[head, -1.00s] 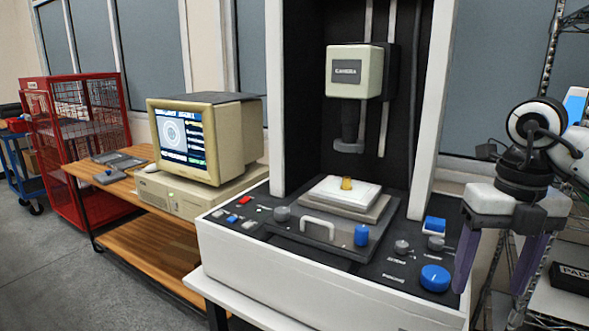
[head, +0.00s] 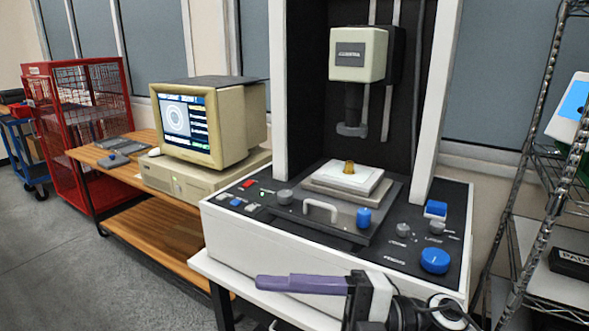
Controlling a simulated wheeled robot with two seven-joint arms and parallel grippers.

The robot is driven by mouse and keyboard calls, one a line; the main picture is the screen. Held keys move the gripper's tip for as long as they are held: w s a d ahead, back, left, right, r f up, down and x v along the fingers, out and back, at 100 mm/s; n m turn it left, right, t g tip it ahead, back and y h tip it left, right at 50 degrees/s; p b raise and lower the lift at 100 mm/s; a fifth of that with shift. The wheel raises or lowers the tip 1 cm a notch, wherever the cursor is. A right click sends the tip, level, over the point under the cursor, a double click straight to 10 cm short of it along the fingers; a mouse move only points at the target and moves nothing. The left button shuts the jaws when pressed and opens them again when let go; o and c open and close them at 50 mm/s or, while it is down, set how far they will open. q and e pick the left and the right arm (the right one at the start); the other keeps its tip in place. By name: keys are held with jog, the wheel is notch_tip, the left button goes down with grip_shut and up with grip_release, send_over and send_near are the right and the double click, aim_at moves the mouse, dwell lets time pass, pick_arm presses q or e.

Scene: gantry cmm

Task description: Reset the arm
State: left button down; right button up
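My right gripper (head: 302,284) is low at the front of the measuring machine (head: 232,237), pointing left, with its purple fingers seen side-on. The fingers overlap in this view, so I cannot tell whether they are open or shut. No object shows at the fingertips. The machine has a cream camera head (head: 358,54) on its column, above a white stage plate (head: 343,178) carrying a small brass part (head: 349,167). A blue knob (head: 435,260) is at the machine's front right. My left gripper is not in view.
A cream computer monitor (head: 208,124) stands on a wooden bench (head: 172,226) to the left. A red cage (head: 75,120) is further left. A wire shelf rack (head: 545,170) stands at the right. Grey floor (head: 60,270) is open at lower left.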

jog(key=w+d+f+m+t+h, duration=0.3)
jog(key=d+f+m+t+h, duration=0.4)
jog(key=m, duration=0.5)
jog(key=w+d+f+m+t+h, duration=0.2)
jog(key=d+f+m+t+h, duration=0.2)
jog(key=f+m+t, duration=0.7)
jog(key=s+d+f+m+g+h, duration=0.3)
jog(key=s+d+f+m+g, duration=0.1)
jog(key=s+f, duration=0.5)
jog(key=s+d+f+m+g+h, duration=0.3)
jog(key=s+d+f+m+g, duration=0.1)
jog(key=s+f, duration=0.6)
notch_tip(320, 180, down, 2)
jog(key=shift+f+g, duration=0.1)
jog(key=shift+g, duration=0.5)
jog(key=shift+w+d, duration=0.1)
jog(key=shift+w, duration=0.05)
